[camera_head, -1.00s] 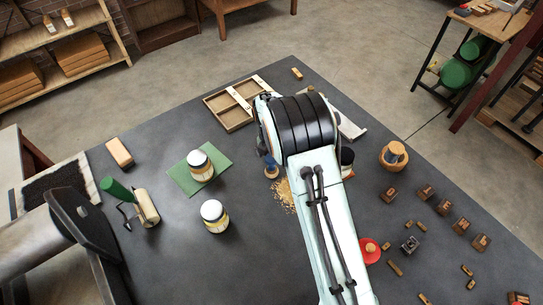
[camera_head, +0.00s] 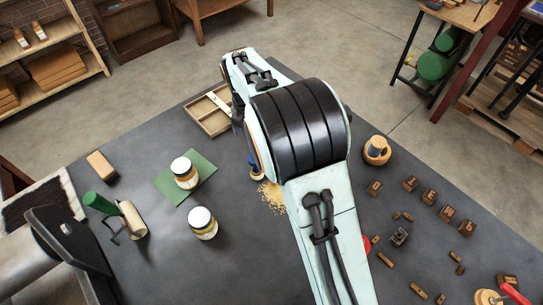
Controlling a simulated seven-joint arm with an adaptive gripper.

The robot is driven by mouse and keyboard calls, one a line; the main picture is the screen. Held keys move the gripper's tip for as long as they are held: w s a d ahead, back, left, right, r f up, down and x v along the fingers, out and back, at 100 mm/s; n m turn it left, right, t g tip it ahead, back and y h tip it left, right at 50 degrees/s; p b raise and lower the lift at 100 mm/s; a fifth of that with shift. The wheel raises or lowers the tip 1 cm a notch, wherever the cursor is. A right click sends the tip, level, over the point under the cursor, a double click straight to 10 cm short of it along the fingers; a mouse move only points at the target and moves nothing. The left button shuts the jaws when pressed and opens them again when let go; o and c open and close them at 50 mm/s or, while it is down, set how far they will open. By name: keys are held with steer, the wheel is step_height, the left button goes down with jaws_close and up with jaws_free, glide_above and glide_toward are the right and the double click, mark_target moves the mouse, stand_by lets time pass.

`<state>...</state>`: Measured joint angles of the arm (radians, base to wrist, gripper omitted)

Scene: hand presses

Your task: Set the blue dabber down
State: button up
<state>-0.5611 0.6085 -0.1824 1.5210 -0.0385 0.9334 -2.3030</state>
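A small blue thing with a tan round base, apparently the blue dabber (camera_head: 257,173), shows at the left edge of my arm, beside a patch of yellow-tan crumbs (camera_head: 271,195) on the dark table (camera_head: 222,262). It looks upright, but my arm covers part of it. I cannot tell whether it touches the table or is held. My arm reaches across the middle of the view and bends over at the far side. My gripper's fingers are hidden behind the arm.
A wooden tray (camera_head: 207,118) lies behind. An orange-brown round item (camera_head: 376,151) and letter blocks (camera_head: 429,197) lie right. Clear table lies front left.

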steer(key=s+d+r+m+g, duration=0.1)
steer(key=s+d+r+m, duration=0.7)
steer(key=s+d+m, duration=0.65)
steer(key=s+m, duration=0.6)
steer(key=m, duration=0.1)
steer(key=s+d+f+m+y, duration=0.1)
steer(key=s+m, duration=0.7)
steer(key=m, duration=0.1)
steer(key=shift+s+d+g, duration=0.2)
steer(key=shift+d+g, duration=0.1)
steer(key=shift+d, duration=0.05)
